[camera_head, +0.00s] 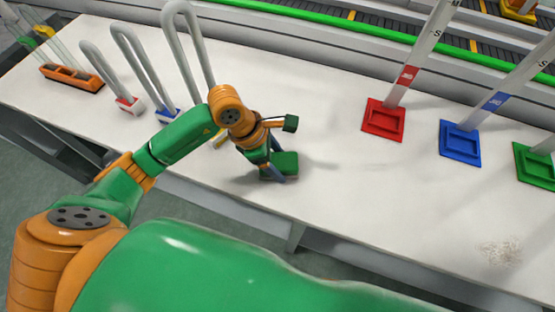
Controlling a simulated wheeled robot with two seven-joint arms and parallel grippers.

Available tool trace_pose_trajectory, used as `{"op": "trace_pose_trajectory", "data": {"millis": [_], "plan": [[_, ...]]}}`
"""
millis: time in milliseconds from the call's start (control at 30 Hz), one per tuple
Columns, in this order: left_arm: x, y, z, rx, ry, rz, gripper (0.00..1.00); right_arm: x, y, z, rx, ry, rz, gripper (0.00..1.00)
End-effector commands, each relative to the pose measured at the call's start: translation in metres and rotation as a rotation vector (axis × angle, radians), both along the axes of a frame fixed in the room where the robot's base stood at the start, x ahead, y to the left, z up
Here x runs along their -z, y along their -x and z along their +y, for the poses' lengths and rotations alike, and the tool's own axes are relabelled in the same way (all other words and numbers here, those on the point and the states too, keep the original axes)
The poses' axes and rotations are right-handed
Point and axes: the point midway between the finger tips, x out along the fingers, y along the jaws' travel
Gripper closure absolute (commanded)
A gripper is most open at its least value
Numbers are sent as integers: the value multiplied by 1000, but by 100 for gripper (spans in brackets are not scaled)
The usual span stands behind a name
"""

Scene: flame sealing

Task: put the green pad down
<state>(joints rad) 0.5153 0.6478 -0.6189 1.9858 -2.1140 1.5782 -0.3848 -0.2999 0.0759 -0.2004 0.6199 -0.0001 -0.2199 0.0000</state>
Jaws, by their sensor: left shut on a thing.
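The green pad (287,160) is a small dark green block near the front middle of the white table (330,215). My left gripper (274,170) is shut on it, with its fingers pointing down close to the tabletop. A shadow lies right beside the pad, so it is at or just above the surface; I cannot tell whether it touches. The wrist and fingers hide part of the pad. My right gripper is not in view.
Red (384,120), blue (460,144) and green (536,166) square bases with upright tubes stand at the right. Looped grey tubes on red (130,106) and blue (168,114) bases stand at the left, near an orange rack (72,78).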

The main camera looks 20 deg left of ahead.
Motion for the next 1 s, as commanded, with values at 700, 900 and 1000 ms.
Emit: {"op": "trace_pose_trajectory", "data": {"millis": [700,900,1000], "plan": [[7,5,1,5,-8,21,0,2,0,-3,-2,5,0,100],[-26,6,11,3,-9,9,0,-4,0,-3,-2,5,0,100],[-55,9,22,0,-8,4,0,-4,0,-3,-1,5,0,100]]}}
